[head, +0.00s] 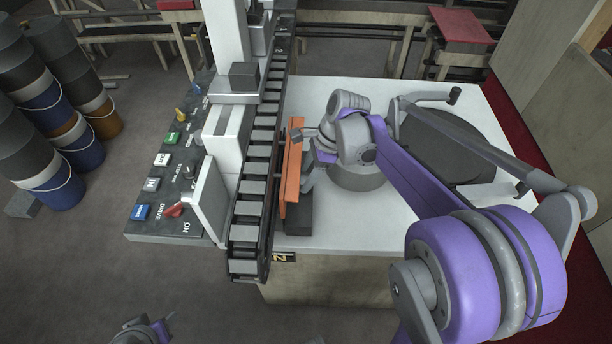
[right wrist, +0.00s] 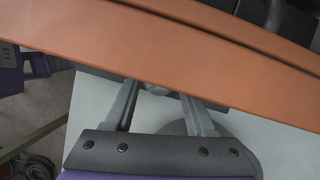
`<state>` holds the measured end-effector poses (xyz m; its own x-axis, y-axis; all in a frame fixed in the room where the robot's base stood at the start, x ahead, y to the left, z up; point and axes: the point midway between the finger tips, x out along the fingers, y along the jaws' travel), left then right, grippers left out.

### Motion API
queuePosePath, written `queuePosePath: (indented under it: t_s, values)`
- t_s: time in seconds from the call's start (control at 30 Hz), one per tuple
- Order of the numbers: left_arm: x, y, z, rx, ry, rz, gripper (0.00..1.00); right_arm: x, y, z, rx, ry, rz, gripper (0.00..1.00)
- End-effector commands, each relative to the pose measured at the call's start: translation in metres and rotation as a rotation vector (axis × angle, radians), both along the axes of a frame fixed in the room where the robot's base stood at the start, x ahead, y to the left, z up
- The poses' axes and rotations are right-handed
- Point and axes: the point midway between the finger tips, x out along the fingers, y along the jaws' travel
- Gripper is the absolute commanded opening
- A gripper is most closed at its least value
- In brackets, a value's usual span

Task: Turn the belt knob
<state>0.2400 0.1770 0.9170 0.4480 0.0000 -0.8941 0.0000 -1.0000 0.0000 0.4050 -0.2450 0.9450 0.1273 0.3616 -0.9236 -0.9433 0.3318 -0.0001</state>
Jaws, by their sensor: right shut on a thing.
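A control panel (head: 140,222) left of the conveyor belt (head: 258,160) carries several small knobs and buttons, including a yellow knob (head: 180,115) and a red one (head: 173,211). I cannot tell which is the belt knob. My right gripper (head: 305,150) is at the right side of an orange guard (head: 292,170) beside the belt. In the right wrist view the orange guard (right wrist: 150,45) hides its fingertips. It is shut on a small grey part (right wrist: 156,90), mostly hidden between the fingers. My left gripper (head: 140,330) is partly visible at the bottom left, its jaws unclear.
A white table (head: 340,232) bears the belt machine and a dark round disc (head: 450,140). Several barrels (head: 55,190) stand at the far left. The floor in front of the panel is clear.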

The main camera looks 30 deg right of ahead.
Motion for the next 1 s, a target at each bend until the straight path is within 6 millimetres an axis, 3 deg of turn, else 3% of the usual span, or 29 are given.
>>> queuePosePath:
  t_s: [0.33,0.87,0.9,1.0]
  values:
    - [-0.0008,0.0000,-0.0030,0.000,0.002,0.000,0.50,0.0009,-0.0004,-0.0004,-0.001,0.001,0.142,0.00]
    - [-0.0009,0.0000,-0.0033,0.000,0.002,0.000,0.50,0.0009,-0.0004,-0.0003,-0.002,0.001,0.165,0.00]
    - [-0.0009,0.0000,-0.0033,0.000,0.002,0.000,0.50,0.0009,-0.0004,-0.0003,-0.002,0.001,0.165,0.63]
    - [-0.0009,0.0000,-0.0033,0.000,0.002,0.000,0.50,0.0009,-0.0004,-0.0003,-0.002,0.001,0.165,0.81]
